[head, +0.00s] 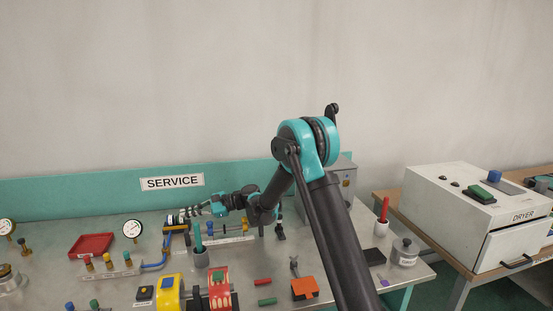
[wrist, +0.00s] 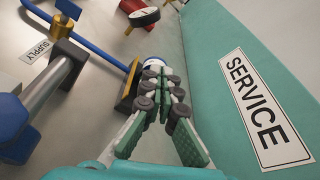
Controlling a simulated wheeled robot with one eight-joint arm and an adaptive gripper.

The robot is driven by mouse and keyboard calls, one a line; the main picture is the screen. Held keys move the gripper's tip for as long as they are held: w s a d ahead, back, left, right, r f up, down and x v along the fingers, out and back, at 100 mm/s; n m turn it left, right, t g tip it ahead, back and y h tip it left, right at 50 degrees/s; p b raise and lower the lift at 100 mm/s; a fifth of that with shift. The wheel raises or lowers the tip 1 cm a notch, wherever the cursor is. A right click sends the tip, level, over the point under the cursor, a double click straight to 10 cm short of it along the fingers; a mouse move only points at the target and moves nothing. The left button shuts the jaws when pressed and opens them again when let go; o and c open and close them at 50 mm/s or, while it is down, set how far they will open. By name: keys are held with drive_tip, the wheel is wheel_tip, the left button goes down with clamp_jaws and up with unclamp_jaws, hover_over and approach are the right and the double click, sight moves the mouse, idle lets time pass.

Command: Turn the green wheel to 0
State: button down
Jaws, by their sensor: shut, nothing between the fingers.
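My gripper (head: 178,217) is shut and empty at the back of the bench, in front of the SERVICE panel. In the wrist view its fingertips (wrist: 160,75) are together, close to a white and blue round part (wrist: 154,62) and a black and yellow block (wrist: 130,88). The fingers cover some of that part, and I cannot tell whether they touch it. I cannot make out a green wheel for certain in either view. A small green knob (head: 94,303) shows at the head view's lower edge.
A blue pipe (head: 160,262) and a gauge (head: 133,230) are left of my gripper. The SERVICE panel (wrist: 215,60) rises close to its right in the wrist view. A red tray (head: 91,246) lies left.

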drive_tip(key=shift+w+a+r, duration=0.1)
drive_tip(key=shift+w, duration=0.35)
drive_tip(key=shift+r, duration=0.1)
idle(0.4)
drive_tip(key=shift+r, duration=0.3)
drive_tip(key=shift+w+f+v, duration=0.1)
drive_tip(key=shift+f+v, duration=0.1)
drive_tip(key=shift+v, duration=0.75)
drive_tip(key=shift+w+f+v, duration=0.1)
drive_tip(key=shift+f+v, duration=0.1)
drive_tip(key=shift+v, duration=0.75)
drive_tip(key=shift+w+f+v, duration=0.1)
drive_tip(key=shift+f+v, duration=0.1)
drive_tip(key=shift+v, duration=0.8)
drive_tip(key=shift+d, duration=0.2)
